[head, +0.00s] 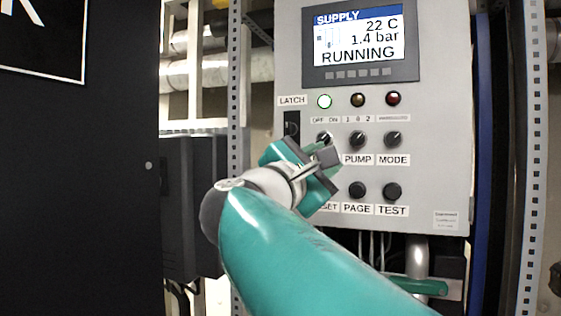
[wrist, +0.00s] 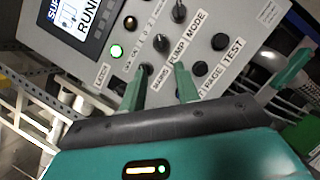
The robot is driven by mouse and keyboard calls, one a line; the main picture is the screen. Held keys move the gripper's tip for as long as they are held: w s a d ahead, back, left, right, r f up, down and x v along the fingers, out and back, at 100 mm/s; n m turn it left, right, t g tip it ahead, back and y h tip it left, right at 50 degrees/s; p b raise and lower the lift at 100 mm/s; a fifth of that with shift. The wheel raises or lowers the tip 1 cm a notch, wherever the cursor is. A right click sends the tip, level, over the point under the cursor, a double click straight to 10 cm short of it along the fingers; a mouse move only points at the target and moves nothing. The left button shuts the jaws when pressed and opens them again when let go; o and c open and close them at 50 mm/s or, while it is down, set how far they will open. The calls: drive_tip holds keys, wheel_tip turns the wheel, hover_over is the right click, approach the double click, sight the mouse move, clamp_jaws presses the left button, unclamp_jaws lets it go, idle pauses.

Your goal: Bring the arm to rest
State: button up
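My arm reaches up from the bottom of the head view to a grey control panel (head: 435,130). My gripper (head: 326,147) is in front of the panel's left knob, under the OFF/ON label, and hides part of it and of the labels below. In the wrist view the two green fingers of my gripper (wrist: 160,72) stand apart with nothing held. The MAINS knob (wrist: 147,68) shows beyond them, close to the left finger; I cannot tell whether they touch. The display (head: 360,40) reads SUPPLY, 22 C, 1.4 bar, RUNNING. The green lamp (head: 324,101) is lit.
The PUMP knob (head: 357,139), MODE knob (head: 393,139), PAGE button (head: 357,190) and TEST button (head: 392,190) are close to the right of my gripper. A black cabinet (head: 80,190) fills the left. Perforated metal uprights (head: 236,100) flank the panel.

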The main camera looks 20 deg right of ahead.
drive_tip(key=shift+f, duration=0.1)
drive_tip(key=s+d+f+m+g+y, duration=0.1)
drive_tip(key=s+f+m+g+y, duration=0.2)
drive_tip(key=f, duration=0.9)
drive_tip(key=s+d+f+m+g+y, duration=0.1)
drive_tip(key=s+f+m+y, duration=0.3)
drive_tip(key=f, duration=0.7)
drive_tip(key=s+a+f+m+g+y, duration=0.1)
drive_tip(key=s+a+f+m+y, duration=0.1)
drive_tip(key=f, duration=0.5)
drive_tip(key=s+a+f+m+g+y, duration=0.1)
drive_tip(key=s+a+f+m+y, duration=0.2)
drive_tip(key=f, duration=0.4)
drive_tip(key=s+a+f+m+y, duration=0.3)
drive_tip(key=s+f+y, duration=0.1)
drive_tip(key=f, duration=0.3)
drive_tip(key=shift+s+a+f+m+g+y, duration=0.2)
drive_tip(key=shift+m+g+y, duration=0.1)
drive_tip(key=shift+g+y, duration=0.15)
